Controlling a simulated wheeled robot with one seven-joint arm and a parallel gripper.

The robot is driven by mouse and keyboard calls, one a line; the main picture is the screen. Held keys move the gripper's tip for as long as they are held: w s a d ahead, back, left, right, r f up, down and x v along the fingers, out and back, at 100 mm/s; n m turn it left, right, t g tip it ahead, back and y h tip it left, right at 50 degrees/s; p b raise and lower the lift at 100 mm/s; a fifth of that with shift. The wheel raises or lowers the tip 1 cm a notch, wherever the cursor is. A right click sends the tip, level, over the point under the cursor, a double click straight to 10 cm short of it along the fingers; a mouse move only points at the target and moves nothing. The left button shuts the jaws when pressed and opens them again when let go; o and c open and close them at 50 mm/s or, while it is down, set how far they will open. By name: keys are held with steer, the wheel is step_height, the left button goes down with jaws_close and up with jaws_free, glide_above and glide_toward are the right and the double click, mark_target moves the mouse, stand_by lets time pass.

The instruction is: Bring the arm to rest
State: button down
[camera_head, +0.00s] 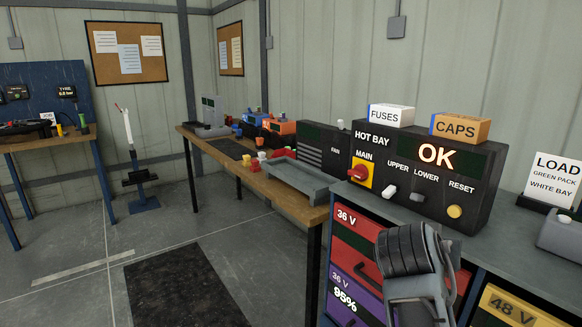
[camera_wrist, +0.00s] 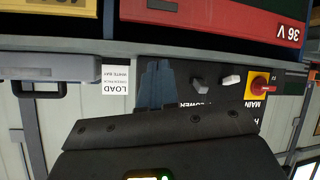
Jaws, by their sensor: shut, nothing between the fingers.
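My arm (camera_head: 408,265) shows at the bottom right of the head view, folded upright in front of the battery cabinet. Its top is about level with the cabinet's top edge, below the hot bay panel (camera_head: 405,175). My gripper (camera_wrist: 156,68) shows in the wrist view as two blue-grey fingers side by side, closed together and empty. That view is upside down. The fingers cover part of the panel there and seem apart from it, though the gap is hard to judge. I cannot make out the fingertips in the head view.
A red 36 V pack (camera_head: 352,245) and a purple pack (camera_head: 350,295) sit in the cabinet beside my arm, with a yellow 48 V pack (camera_head: 507,308) at right. A LOAD sign (camera_head: 555,182) stands on top. Open floor with a dark mat (camera_head: 183,288) lies left.

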steer(key=s+d+f+n+t+y, duration=0.1)
steer(key=s+f+n+t+y, duration=0.2)
steer(key=s+f, duration=0.65)
steer(key=s+f+n+t+y, duration=0.15)
steer(key=s+f+n, duration=0.45)
steer(key=s, duration=0.7)
steer(key=s+a+r+m+y, duration=0.1)
steer(key=s+a+r, duration=0.1)
steer(key=s, duration=0.6)
steer(key=s+a+r+m+t+y, duration=0.1)
steer(key=s+a+r, duration=0.1)
steer(key=s, duration=0.7)
steer(key=s+a+r+m+y, duration=0.1)
steer(key=s+a+r+y, duration=0.1)
steer(key=s, duration=0.7)
step_height(320, 180, up, 3)
steer(key=shift+s+a+f, duration=0.15)
steer(key=shift+s+a, duration=0.1)
steer(key=shift+a, duration=0.2)
steer(key=c, duration=1.9)
jaws_free()
steer(key=shift+t, duration=0.25)
